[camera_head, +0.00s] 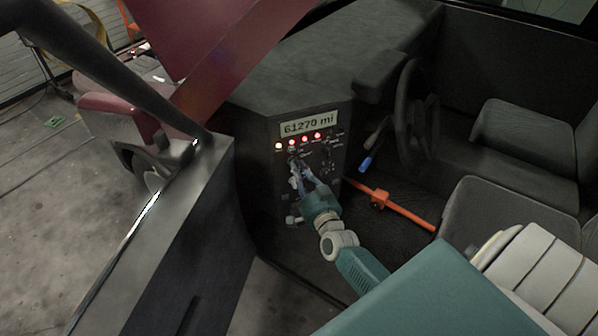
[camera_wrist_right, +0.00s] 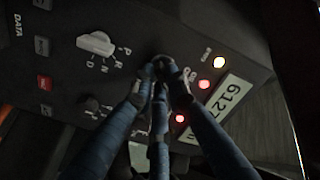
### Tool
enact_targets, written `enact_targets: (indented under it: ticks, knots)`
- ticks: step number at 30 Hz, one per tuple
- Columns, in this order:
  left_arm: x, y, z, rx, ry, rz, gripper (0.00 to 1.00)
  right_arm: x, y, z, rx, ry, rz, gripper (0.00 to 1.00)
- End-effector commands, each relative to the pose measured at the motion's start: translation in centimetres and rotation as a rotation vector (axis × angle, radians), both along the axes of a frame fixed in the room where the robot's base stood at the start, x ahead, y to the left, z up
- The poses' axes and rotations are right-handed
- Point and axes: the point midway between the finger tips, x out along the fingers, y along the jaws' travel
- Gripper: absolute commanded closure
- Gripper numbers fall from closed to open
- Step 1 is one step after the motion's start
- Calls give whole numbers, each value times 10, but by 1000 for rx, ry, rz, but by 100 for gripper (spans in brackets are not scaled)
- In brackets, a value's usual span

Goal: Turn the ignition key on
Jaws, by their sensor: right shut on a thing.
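The black dash panel (camera_head: 335,150) stands in the middle of the head view, with a lit row of lamps. My right gripper (camera_head: 296,170) reaches up to it, its fingers against the panel below the lamps. In the right wrist view the blue fingers of my right gripper (camera_wrist_right: 160,88) close together around a small dark ignition key (camera_wrist_right: 161,64), which they mostly hide. Its exact turn angle cannot be told. My left gripper is not in view.
A display reading 61270 mi (camera_head: 309,125) sits above the lamps. A white P-R-N-D selector (camera_wrist_right: 96,43) and a dark knob (camera_wrist_right: 90,103) are close to my fingers. The steering wheel (camera_head: 405,110), an orange lever (camera_head: 400,212) and the open door (camera_head: 165,235) flank the panel.

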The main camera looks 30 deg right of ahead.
Motion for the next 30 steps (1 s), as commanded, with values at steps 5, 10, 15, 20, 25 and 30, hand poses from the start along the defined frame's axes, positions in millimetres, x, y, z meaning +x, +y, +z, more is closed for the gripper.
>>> enact_targets:
  ticks: [5, 10, 15, 20, 25, 30]
  knots:
    - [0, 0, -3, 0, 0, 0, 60, 0, 0, -1, 73, -16, 0, 100]
    - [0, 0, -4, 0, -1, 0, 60, 0, 0, -1, 108, -24, 0, 100]
    - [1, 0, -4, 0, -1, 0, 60, 0, 0, -1, 120, -27, 0, 100]
    - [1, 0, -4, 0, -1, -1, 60, 0, 0, -1, 120, -26, 1, 100]
    - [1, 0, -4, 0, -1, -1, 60, 0, 0, -1, 119, -25, 0, 79]
    - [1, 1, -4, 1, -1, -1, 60, 0, 0, -1, 119, -26, 1, 67]
